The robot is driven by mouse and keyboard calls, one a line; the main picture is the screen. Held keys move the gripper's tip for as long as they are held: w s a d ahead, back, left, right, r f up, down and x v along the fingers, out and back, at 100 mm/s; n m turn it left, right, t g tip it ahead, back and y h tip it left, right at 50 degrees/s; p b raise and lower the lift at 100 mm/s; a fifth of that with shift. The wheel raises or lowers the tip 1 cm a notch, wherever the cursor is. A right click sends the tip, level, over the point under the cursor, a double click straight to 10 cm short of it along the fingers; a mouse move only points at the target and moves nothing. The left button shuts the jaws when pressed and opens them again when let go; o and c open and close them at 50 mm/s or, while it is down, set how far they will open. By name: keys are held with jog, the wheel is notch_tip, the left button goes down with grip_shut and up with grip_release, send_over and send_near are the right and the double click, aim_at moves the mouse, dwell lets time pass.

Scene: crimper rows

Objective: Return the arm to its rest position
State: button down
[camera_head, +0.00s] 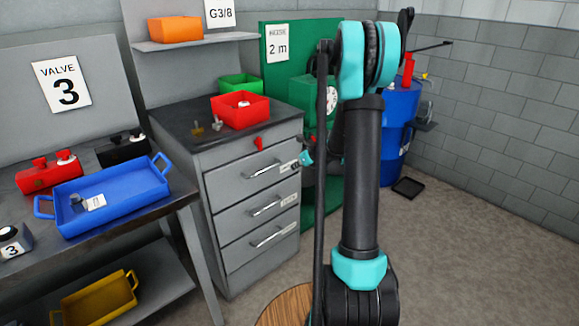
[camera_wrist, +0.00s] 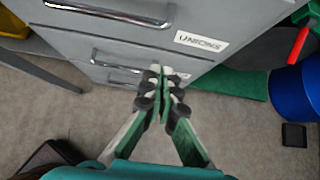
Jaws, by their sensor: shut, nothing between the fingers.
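My arm stands raised in the right half of the head view, bent at a teal elbow, and hides part of the green machine behind it. My gripper (camera_wrist: 163,82) is in the middle of the wrist view, its fingers together and empty. It points toward the front of the grey drawer cabinet (camera_wrist: 230,20), near the drawer labelled UNIONS. I cannot tell whether it touches the cabinet. In the head view the gripper is mostly hidden behind my own arm.
The cabinet (camera_head: 225,195) has several shut drawers and a red bin (camera_head: 240,112) on top. A blue tray (camera_head: 105,203) lies on the bench at left. A blue drum (camera_head: 398,125) and a black floor tray (camera_head: 407,188) are at right. Floor (camera_head: 450,260) at right is clear.

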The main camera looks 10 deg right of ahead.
jog(key=s+a+r+n+g+h, duration=0.1)
jog(key=s+a+r+n, duration=0.1)
jog(key=s+n, duration=0.7)
jog(key=s+a+r+n+g+h, duration=0.1)
jog(key=s+a+r+n, duration=0.1)
jog(key=s+n, duration=0.7)
jog(key=s+f+n+h, duration=0.1)
jog(key=s+n, duration=0.5)
jog(key=s, duration=0.3)
jog(key=s+d+f+n+g+h, duration=0.1)
jog(key=s+n, duration=0.4)
jog(key=s, duration=0.5)
jog(key=shift+s+d+f+n+g+h, duration=0.3)
jog(key=shift+f+n, duration=0.1)
jog(key=shift+f, duration=0.1)
jog(key=c, duration=2.2)
grip_release()
jog(key=shift+w, duration=0.1)
